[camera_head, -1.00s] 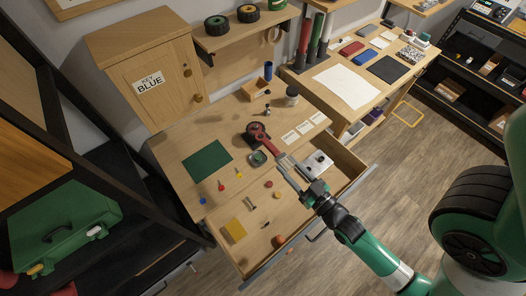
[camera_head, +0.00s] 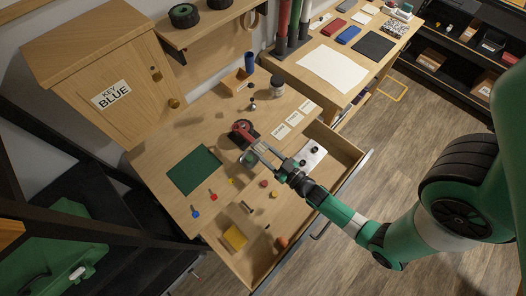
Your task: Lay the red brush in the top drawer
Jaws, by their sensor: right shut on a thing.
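Whether the brush touches the desk is hard to tell. The top drawer (camera_head: 290,217) is pulled out below the desk's front edge, under my right forearm. My left gripper is not in view.
The drawer holds a yellow block (camera_head: 234,238), a metal plate (camera_head: 313,154) and several small parts. A wooden cabinet (camera_head: 105,65) stands at upper left.

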